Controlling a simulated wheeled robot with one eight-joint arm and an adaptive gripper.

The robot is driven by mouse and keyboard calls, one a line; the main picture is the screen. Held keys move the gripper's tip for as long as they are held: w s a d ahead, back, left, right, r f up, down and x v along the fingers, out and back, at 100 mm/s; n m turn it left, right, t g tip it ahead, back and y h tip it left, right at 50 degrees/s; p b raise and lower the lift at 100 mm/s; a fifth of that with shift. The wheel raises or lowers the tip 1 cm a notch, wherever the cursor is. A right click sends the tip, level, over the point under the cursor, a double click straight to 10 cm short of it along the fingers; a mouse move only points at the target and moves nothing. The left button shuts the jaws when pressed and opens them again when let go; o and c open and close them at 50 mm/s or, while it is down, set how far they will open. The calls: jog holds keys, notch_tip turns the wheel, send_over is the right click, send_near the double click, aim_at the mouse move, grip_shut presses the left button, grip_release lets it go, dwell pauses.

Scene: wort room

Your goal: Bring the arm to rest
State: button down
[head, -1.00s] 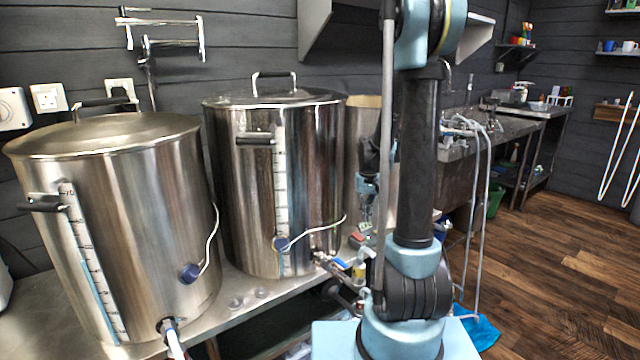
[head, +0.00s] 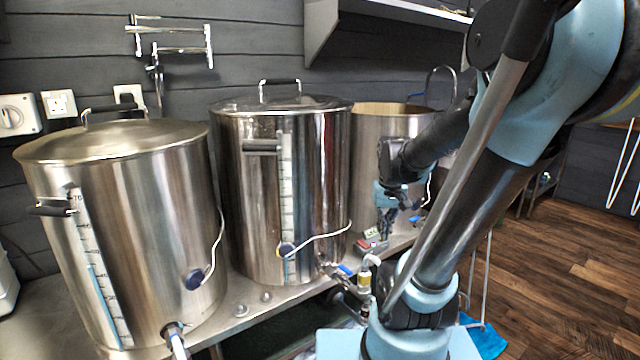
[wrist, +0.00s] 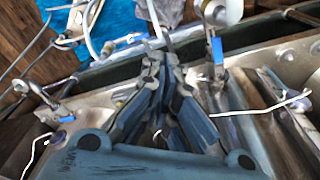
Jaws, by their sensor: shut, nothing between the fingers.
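My gripper (head: 387,226) hangs over the steel bench in front of the open kettle at the right of the head view. It points down and looks empty. In the wrist view my gripper (wrist: 160,62) is shut, with its fingertips close together and nothing seen between them. My arm is bent, with its upper links leaning to the right and the forearm reaching back left toward the kettles. The fingertips are small in the head view, and I cannot tell how far they are above the bench.
Two lidded steel kettles (head: 125,235) (head: 262,190) stand on the bench (head: 250,300) at left and centre. An open kettle (head: 372,135) stands behind my gripper. Valves and hoses (head: 350,290) stick out at the bench's front edge. The wood floor (head: 560,270) at right is clear.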

jog(key=s+f, duration=0.3)
jog(key=s, duration=0.8)
jog(key=shift+f+t, duration=0.4)
